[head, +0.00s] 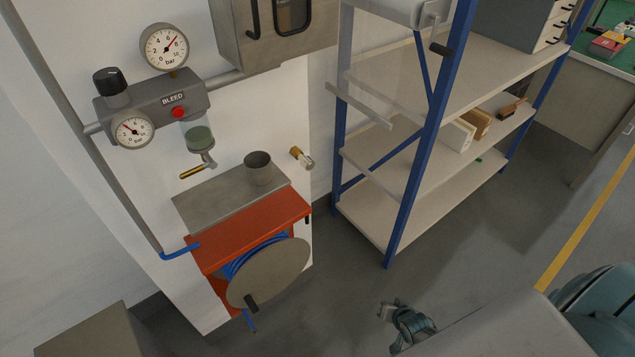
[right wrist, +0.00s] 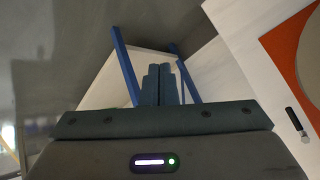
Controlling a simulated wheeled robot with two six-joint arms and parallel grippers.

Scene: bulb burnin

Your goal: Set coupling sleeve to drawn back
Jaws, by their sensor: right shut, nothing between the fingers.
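A small coupling (head: 301,158) sticks out of the white wall panel, right of the metal cup. It has a brass-coloured sleeve (head: 296,152) at its upper left and a pale metal end at its lower right. The sleeve's exact position along the coupling is too small to tell. My right gripper (head: 387,309) is low over the floor, below and to the right of the coupling and well apart from it. In the right wrist view its two fingers (right wrist: 160,84) are together and empty. The coupling cannot be made out there. My left gripper is not in view.
The red hose reel (head: 268,275) stands below the coupling, with a grey cup (head: 258,168) on the ledge above. A pressure regulator with gauges (head: 152,108) is at upper left. Blue-post shelving (head: 405,195) stands to the right. The floor between is clear.

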